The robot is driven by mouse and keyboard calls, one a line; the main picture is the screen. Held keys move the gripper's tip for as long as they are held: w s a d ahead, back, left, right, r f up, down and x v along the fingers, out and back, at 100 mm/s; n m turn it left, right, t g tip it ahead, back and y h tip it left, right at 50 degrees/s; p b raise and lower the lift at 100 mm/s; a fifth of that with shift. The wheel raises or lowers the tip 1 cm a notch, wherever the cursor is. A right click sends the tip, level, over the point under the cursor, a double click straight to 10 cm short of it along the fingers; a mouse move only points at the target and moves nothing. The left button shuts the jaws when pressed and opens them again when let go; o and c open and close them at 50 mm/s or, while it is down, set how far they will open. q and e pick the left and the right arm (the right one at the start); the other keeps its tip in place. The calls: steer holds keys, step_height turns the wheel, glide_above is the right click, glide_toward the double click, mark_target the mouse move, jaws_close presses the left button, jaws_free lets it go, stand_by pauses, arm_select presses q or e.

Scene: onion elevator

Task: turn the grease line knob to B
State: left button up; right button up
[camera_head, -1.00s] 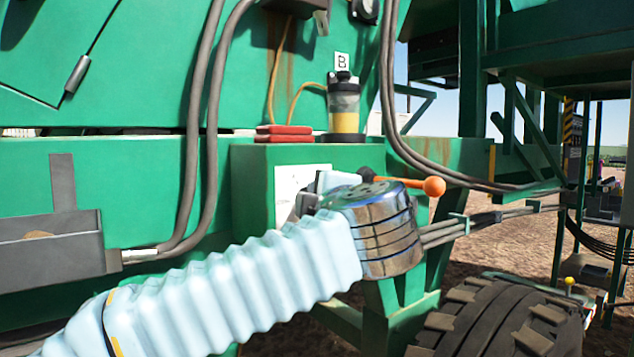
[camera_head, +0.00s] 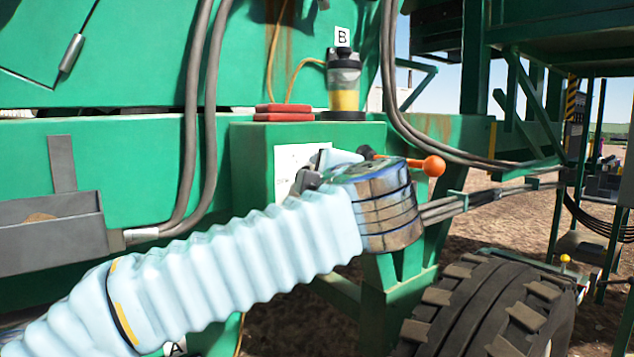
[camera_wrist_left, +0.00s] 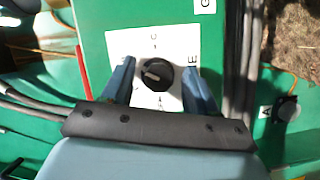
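The grease line knob (camera_wrist_left: 157,74) is a round black knob on a white lettered panel (camera_wrist_left: 150,40), seen in the left wrist view. A pale mark on it lies toward the left in that view. My left gripper (camera_wrist_left: 158,68) is open, with one blue finger on each side of the knob and visible gaps. In the head view the white panel (camera_head: 288,165) is partly covered by my left gripper (camera_head: 318,172), and the knob is hidden. My right gripper is not in view.
A jar with yellow grease (camera_head: 343,85) and red blocks (camera_head: 284,112) stand on the green box (camera_head: 252,145). A "B" sign (camera_head: 342,36) is above the jar. An orange ball-ended lever (camera_head: 433,166) appears beyond my wrist. Hoses (camera_head: 190,120) hang at left; a tyre (camera_head: 490,310) is lower right.

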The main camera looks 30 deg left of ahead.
arm_select(q)
steer(key=v, duration=1.4)
steer(key=shift+w+f, duration=0.15)
